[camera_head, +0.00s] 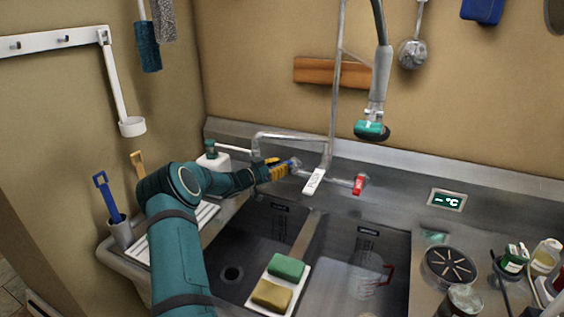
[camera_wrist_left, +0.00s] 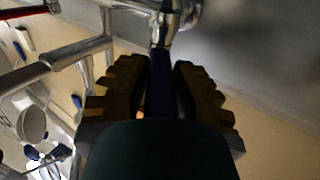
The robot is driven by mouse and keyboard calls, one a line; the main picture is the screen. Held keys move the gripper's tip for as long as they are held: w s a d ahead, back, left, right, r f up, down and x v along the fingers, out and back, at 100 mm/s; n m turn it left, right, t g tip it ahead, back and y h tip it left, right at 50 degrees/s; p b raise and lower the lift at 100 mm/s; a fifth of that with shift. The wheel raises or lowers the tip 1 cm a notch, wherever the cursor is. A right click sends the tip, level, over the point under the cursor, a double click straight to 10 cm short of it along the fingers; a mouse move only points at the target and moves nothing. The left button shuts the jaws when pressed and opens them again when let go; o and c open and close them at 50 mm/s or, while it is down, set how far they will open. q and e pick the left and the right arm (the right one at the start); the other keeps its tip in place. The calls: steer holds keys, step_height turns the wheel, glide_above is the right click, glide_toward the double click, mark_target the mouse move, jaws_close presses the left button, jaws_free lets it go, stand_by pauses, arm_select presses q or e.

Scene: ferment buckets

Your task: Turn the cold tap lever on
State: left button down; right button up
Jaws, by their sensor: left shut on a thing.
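The cold tap lever (camera_head: 294,162) is blue and sits at the left end of the chrome tap body over the double sink. My left gripper (camera_head: 281,168) is shut on it, its yellow-brown fingers on both sides. In the left wrist view the dark blue lever (camera_wrist_left: 160,82) stands between the two ribbed fingers of the left gripper (camera_wrist_left: 162,85), with its chrome valve (camera_wrist_left: 165,22) beyond the fingertips. The fingers hide part of the lever in the head view. My right gripper does not show.
A red lever (camera_head: 359,184) is at the tap's right end, and a white tag (camera_head: 313,181) hangs between. A spray hose (camera_head: 381,75) hangs above. Sponges (camera_head: 286,267) lie on the sink divider, and a clear jug (camera_head: 366,277) stands in the right basin.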

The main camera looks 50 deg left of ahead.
arm_select(q)
steer(key=shift+w+a+r+m+h, duration=0.15)
steer(key=shift+a+m+h, duration=0.15)
steer(key=shift+m+h, duration=0.5)
steer(key=shift+h, duration=0.4)
steer(key=c, duration=0.8)
jaws_free()
steer(key=shift+a, duration=0.1)
steer(key=shift+s+a, duration=0.1)
steer(key=shift+s, duration=0.3)
steer(key=v, duration=1.1)
steer(key=shift+s+r, duration=0.1)
steer(key=shift+r, duration=0.05)
